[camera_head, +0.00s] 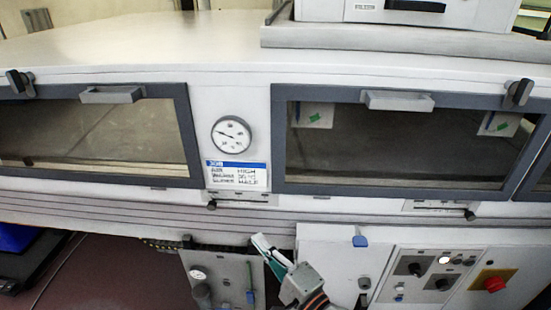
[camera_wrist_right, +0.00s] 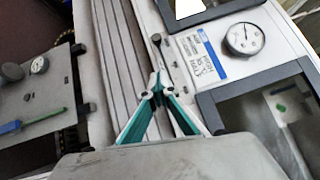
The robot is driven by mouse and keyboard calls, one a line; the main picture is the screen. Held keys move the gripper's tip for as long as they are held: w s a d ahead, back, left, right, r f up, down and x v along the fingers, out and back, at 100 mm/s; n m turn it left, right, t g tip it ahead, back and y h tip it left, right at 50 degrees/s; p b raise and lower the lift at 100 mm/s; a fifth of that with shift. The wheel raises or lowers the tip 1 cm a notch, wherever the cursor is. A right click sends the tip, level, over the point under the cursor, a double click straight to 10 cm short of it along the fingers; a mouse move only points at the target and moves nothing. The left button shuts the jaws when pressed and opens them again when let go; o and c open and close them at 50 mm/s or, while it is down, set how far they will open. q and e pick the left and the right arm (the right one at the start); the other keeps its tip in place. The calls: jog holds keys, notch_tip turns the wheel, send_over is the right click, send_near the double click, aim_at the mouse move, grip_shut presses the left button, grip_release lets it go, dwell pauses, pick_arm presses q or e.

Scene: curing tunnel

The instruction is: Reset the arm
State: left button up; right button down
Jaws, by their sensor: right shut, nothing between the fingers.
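My right gripper (camera_head: 263,247) reaches up from the bottom middle of the head view, in front of the lower panels of the white curing tunnel (camera_head: 140,60). In the right wrist view the gripper (camera_wrist_right: 157,80) has its teal fingers meeting at the tips. It is shut and empty. Its tips point toward the blue-and-white label (camera_wrist_right: 200,55) and a small dark knob (camera_wrist_right: 156,38); whether they touch anything is unclear. My left gripper is not in either view.
Two closed windowed doors with grey handles (camera_head: 112,95) (camera_head: 398,100) flank a round gauge (camera_head: 231,135).

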jog(key=s+d+f+n+g+h, duration=0.1)
jog(key=s+d+f+n+h, duration=0.4)
jog(key=d+f, duration=0.7)
jog(key=s+d+f+n+g+h, duration=0.2)
jog(key=s+d+f+n+h, duration=0.3)
jog(key=s+d+f+n, duration=0.5)
jog(key=s+d+f, duration=0.2)
jog(key=d, duration=0.2)
jog(key=shift+s+d+f+g+h, duration=0.15)
jog(key=shift+d+f+g+h, duration=0.15)
jog(key=shift+d, duration=0.1)
jog(key=shift+r, duration=0.1)
dwell(1.2)
